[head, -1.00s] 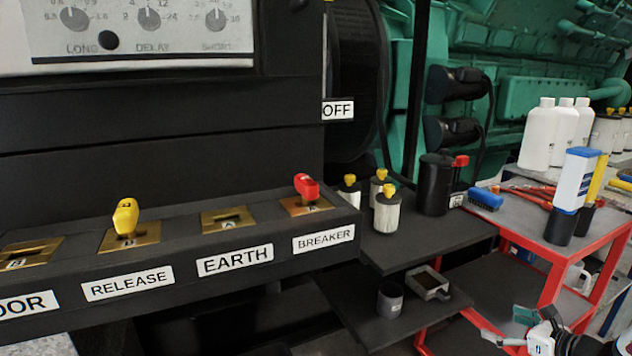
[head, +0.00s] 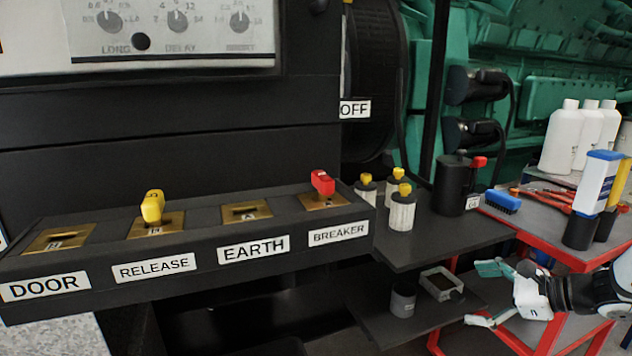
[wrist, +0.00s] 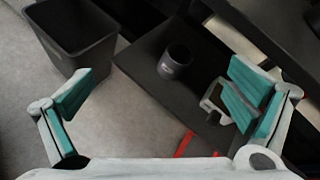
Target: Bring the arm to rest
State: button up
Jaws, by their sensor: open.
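My gripper (head: 487,294) shows at the lower right of the head view, in front of the red-framed cart. Its teal-padded fingers are spread wide and hold nothing. In the wrist view my gripper (wrist: 160,105) is open, one finger at each side. Between and beyond the fingers is a dark cup (wrist: 175,62) on a dark shelf (wrist: 142,65). The right finger overlaps the square metal frame (wrist: 213,97) in that view; I cannot tell the gap between them. In the head view the cup (head: 403,300) and the frame (head: 442,283) stand on the lower shelf, left of my gripper.
A panel ledge holds a yellow key (head: 152,206) at RELEASE and a red key (head: 322,182) at BREAKER. Capped canisters (head: 402,213) stand on the upper shelf. White bottles (head: 560,140) and tools are on the red cart (head: 560,258). A black bin (wrist: 75,40) stands on the floor.

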jog(key=s+a+r+n+g+h, duration=0.1)
jog(key=s+a+r+n+g, duration=0.3)
jog(key=s+a+r+n, duration=0.4)
jog(key=s+a+r+n+g, duration=0.35)
jog(key=s+a, duration=0.35)
jog(key=a, duration=0.3)
jog(key=s+d+r+n+h, duration=0.2)
jog(key=s+n+h, duration=0.75)
jog(key=s, duration=1.35)
notch_tip(320, 180, up, 26)
jog(key=n+t+y+p, duration=0.1)
jog(key=t+p, duration=0.2)
jog(key=p, duration=2.1)
jog(key=shift+d+r+n+p, duration=0.2)
jog(key=shift+d+n+p, duration=0.05)
jog(key=shift+n+p, duration=0.1)
jog(key=shift+y, duration=0.25)
